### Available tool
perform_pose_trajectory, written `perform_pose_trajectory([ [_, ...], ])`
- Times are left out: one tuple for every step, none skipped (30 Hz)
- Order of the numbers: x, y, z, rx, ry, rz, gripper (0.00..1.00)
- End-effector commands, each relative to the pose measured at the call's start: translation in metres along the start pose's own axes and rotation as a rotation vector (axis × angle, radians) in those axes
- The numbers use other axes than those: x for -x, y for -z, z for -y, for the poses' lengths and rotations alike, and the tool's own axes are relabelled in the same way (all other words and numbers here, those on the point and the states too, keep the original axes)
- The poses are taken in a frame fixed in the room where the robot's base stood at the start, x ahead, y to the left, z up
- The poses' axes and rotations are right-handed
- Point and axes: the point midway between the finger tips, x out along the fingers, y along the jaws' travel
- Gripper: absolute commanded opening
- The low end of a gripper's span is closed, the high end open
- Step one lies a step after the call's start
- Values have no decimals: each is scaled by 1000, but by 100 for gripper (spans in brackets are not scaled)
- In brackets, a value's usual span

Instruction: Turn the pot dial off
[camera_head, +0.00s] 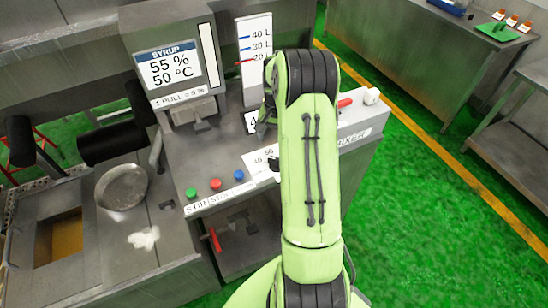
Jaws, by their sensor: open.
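A white dial plate with printed numbers (258,161) sits on the sloping front of the steel machine, just left of my green arm. A dark knob (273,163) shows at the plate's right edge, partly covered by my arm. I cannot read the dial's setting. My arm rises through the middle of the view and bends over at the top, above the machine.
Green, red and blue buttons (215,184) line the panel left of the dial. A syrup display (167,68) reads 55 % and 50 °C. A red-handled lever (346,102) is right of my arm. A round metal pan (122,187) lies at left. Green floor (430,200) is clear at right.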

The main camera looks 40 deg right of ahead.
Motion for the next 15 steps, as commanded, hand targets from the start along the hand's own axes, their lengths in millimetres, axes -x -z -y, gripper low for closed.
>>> perform_pose_trajectory([
  [-15,-1,0,0,-2,6,92],
  [-22,-1,0,0,-2,5,92],
  [-32,-1,0,0,-2,4,92],
  [-40,-1,0,0,-2,5,92],
  [-48,-1,0,1,-2,4,92],
  [-57,-1,0,1,-1,4,92],
  [-64,-1,0,1,-2,4,92],
  [-70,-1,0,1,-1,3,92],
  [-78,-1,0,1,-1,3,92],
  [-83,-1,0,1,-1,2,92],
  [-88,-1,0,1,-1,2,92],
  [-92,0,0,1,-1,1,92],
  [-95,0,0,1,0,0,92],
  [-97,0,0,1,0,0,92],
  [-99,0,0,1,0,0,92],
])
